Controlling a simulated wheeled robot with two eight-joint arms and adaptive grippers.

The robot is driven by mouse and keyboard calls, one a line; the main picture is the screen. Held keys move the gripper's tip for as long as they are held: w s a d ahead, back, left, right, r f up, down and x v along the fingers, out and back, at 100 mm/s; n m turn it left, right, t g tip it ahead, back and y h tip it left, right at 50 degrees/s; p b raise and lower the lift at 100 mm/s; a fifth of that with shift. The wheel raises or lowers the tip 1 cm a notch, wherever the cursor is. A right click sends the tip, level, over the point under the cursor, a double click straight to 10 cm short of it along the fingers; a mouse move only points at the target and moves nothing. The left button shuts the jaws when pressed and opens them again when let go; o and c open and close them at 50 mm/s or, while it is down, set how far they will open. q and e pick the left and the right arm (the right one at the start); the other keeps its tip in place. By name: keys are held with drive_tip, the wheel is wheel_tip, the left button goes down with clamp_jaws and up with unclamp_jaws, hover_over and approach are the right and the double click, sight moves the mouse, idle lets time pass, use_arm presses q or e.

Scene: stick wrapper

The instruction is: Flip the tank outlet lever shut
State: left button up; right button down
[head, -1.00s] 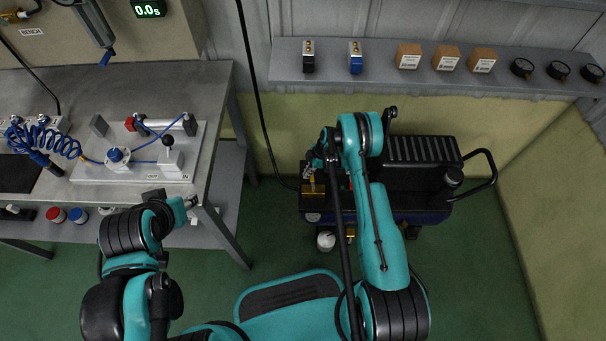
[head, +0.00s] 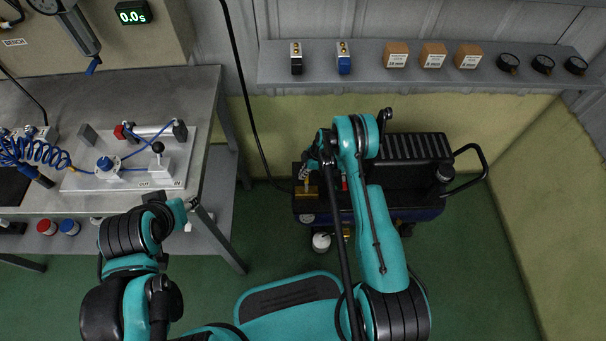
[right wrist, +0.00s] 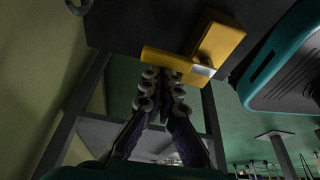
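The black compressor (head: 415,150) stands on the floor against the wall. A brass outlet valve (head: 306,191) shows at its left end. In the right wrist view the valve's yellow block (right wrist: 220,40) is at the top, and a yellow lever (right wrist: 165,59) reaches left from it, with a silver piece at its right end. My right gripper (right wrist: 162,74) has its fingers together and empty, tips just below the lever; contact is unclear. In the head view my right gripper (head: 310,167) is partly hidden above the valve. My left gripper (head: 190,206) is near the bench's front right corner, its fingers too small to read.
The metal bench (head: 160,85) on the left carries a pneumatic board (head: 90,182) with blue hoses. A black hose (head: 240,95) hangs by the compressor. A wall shelf (head: 370,72) holds valves, boxes and gauges. Green floor (head: 480,270) is clear at the right.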

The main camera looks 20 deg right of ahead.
drive_tip(key=shift+s+a+f, duration=0.1)
drive_tip(key=shift+s+a, duration=0.1)
drive_tip(key=shift+a, duration=0.2)
drive_tip(key=a, duration=0.2)
drive_tip(key=w+a, duration=0.1)
drive_tip(key=shift+a+r, duration=0.15)
drive_tip(key=shift+r, duration=0.2)
drive_tip(key=p+v, duration=0.4)
drive_tip(key=v, duration=0.5)
drive_tip(key=shift+s+r, duration=0.2)
